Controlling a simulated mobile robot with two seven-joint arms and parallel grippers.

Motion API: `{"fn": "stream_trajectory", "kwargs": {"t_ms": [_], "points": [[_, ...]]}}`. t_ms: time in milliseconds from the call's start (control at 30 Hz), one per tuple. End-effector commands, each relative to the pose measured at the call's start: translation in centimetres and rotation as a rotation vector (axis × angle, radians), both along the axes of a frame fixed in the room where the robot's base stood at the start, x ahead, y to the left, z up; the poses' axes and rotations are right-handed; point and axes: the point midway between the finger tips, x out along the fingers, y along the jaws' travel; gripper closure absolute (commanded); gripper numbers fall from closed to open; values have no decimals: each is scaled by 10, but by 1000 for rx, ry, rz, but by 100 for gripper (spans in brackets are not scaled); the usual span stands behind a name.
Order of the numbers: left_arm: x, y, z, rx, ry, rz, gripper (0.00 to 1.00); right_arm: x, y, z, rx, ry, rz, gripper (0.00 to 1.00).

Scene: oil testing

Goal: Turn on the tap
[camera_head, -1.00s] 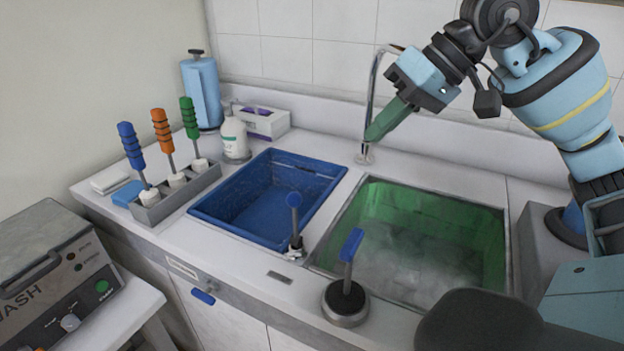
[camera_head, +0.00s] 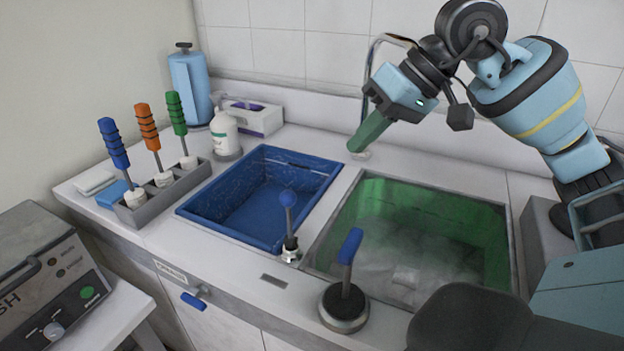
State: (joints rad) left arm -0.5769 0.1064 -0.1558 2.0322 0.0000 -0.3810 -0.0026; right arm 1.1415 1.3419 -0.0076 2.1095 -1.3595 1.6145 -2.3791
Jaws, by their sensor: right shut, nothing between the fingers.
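The tap (camera_head: 369,78) is a curved chrome spout rising behind the sink (camera_head: 344,205), a metal-rimmed basin with green inner walls and a hazy bottom. My right gripper (camera_head: 357,146) has green fingers pointing down and left. They are shut with nothing visible between them, and overlap the tap's base in the picture. I cannot tell whether they touch it. My arm hides part of the spout. A blue-handled lever (camera_head: 349,246) stands on a round dark base in front of the sink. My left gripper is not in view.
A blue basin (camera_head: 209,217) sits left of the sink. A grey rack (camera_head: 149,208) with blue, orange and green-handled brushes, a white bottle (camera_head: 225,132), a tissue box (camera_head: 256,118) and a blue roll (camera_head: 190,88) stand further left. A grey machine (camera_head: 40,266) is at lower left.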

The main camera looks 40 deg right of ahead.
Motion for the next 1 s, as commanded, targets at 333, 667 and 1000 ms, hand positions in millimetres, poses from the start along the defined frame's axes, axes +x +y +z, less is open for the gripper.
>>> {"fn": "stream_trajectory", "kwargs": {"t_ms": [333, 667, 1000], "points": [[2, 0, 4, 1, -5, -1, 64, 29, 26, -53, 4, 2, 5, 100], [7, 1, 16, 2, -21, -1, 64, 39, 60, -65, 1, -3, 4, 100], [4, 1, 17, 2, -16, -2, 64, 41, 67, -69, -1, -1, 2, 100]]}}
